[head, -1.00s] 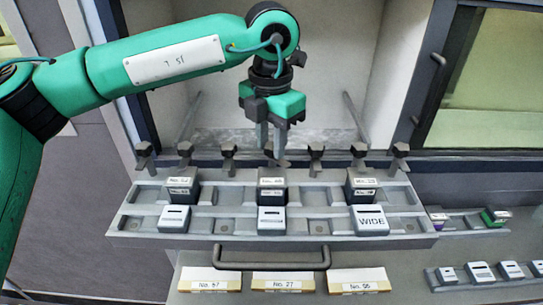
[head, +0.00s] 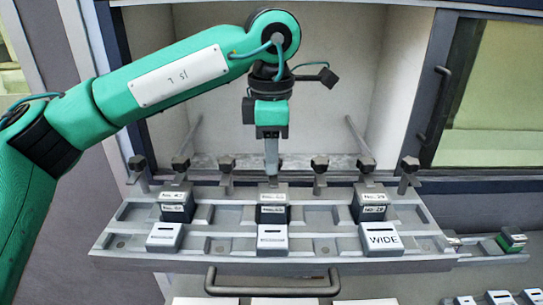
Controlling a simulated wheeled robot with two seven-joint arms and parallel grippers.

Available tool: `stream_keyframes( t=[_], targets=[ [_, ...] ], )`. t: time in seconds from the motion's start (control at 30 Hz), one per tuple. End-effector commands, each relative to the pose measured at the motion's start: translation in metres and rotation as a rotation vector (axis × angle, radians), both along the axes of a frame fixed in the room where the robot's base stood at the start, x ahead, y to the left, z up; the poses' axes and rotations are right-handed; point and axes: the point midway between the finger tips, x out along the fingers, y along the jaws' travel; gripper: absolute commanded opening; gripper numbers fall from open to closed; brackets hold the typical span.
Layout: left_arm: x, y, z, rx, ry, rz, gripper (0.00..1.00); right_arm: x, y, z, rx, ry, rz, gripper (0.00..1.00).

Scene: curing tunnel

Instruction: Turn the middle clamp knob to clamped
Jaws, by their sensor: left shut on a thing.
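A row of dark clamp knobs runs along the back of the grey tray (head: 120,240). The middle clamp knob (head: 272,182) is mostly hidden behind my gripper's fingers; only its lower part shows, so its setting cannot be read. My left gripper (head: 271,172) points straight down over it and is shut on it. The fingers show edge-on, one in front of the other. My right gripper is not in view.
Neighbouring knobs stand close on the left (head: 226,164) and right (head: 320,165). Dark labelled blocks (head: 272,209) and pale blocks, one marked WIDE (head: 382,240), sit in the tray. A handle (head: 272,287) is in front. The chamber behind is open.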

Motion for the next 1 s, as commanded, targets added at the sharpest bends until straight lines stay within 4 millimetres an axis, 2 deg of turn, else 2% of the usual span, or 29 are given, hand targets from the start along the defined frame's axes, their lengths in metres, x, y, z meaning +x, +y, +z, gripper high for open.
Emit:
stream_keyframes(
  t=[0.4,0.63,0.67,0.77,1.0],
  targets=[
    [0.001,0.0,0.002,-0.002,-0.002,-0.053,0.05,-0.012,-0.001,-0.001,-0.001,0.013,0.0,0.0],
    [0.0,0.0,0.002,-0.002,-0.002,-0.053,0.05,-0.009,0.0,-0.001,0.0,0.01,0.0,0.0],
    [0.0,0.0,0.002,-0.002,-0.003,-0.053,0.3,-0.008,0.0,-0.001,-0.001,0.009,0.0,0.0],
    [0.0,0.0,0.002,-0.002,-0.002,-0.052,0.49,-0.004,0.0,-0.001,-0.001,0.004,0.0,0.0],
    [0.0,0.0,0.001,-0.001,-0.001,-0.052,0.5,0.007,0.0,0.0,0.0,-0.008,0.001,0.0]
  ],
)
